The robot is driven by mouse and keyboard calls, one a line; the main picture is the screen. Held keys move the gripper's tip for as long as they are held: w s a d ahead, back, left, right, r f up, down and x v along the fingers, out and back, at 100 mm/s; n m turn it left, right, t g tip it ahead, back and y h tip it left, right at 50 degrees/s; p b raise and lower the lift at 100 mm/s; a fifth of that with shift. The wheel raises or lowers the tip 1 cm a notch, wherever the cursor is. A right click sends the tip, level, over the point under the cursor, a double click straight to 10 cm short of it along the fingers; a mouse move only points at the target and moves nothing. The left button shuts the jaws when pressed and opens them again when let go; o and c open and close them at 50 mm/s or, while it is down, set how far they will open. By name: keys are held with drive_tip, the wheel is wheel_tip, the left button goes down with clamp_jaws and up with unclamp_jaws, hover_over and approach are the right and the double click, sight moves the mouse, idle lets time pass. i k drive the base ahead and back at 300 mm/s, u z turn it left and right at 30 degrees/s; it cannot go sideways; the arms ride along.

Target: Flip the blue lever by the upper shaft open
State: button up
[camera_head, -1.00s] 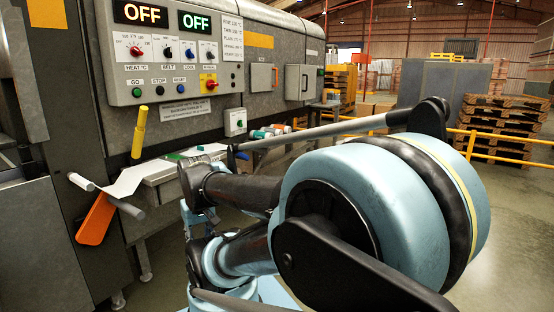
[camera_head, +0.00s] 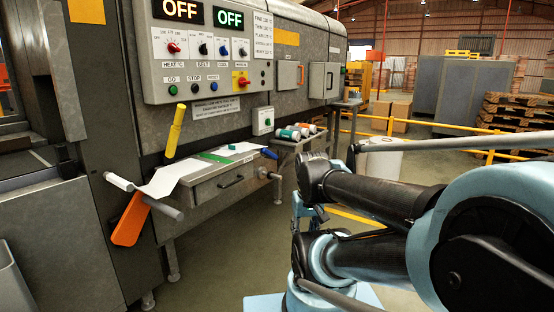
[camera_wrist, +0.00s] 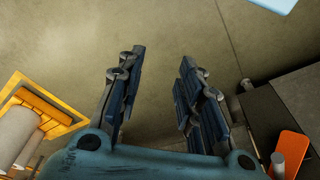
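No lever by an upper shaft shows clearly as blue. A small blue piece (camera_head: 269,153) sits at the right end of the machine's side table; I cannot tell whether it is the lever. A yellow lever (camera_head: 175,130) stands tilted on the machine front. An orange lever (camera_head: 130,219) hangs below, beside a grey shaft end (camera_head: 163,208) and a white shaft end (camera_head: 118,181). My gripper (camera_wrist: 162,60) is open and empty in the wrist view, over bare floor. An orange flap (camera_wrist: 291,146) and a grey rod end (camera_wrist: 278,162) lie at its lower right, apart from it.
The control panel (camera_head: 205,60) reads OFF twice. A side table (camera_head: 215,187) with white sheets and a green piece juts from the machine. Yellow rails (camera_head: 378,119) and stacked pallets (camera_head: 512,120) stand behind.

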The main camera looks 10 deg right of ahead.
sight(267, 151)
drive_tip(key=k, duration=1.3)
drive_tip(key=u, duration=0.45)
drive_tip(key=i, duration=1.9)
drive_tip(key=z, duration=0.65)
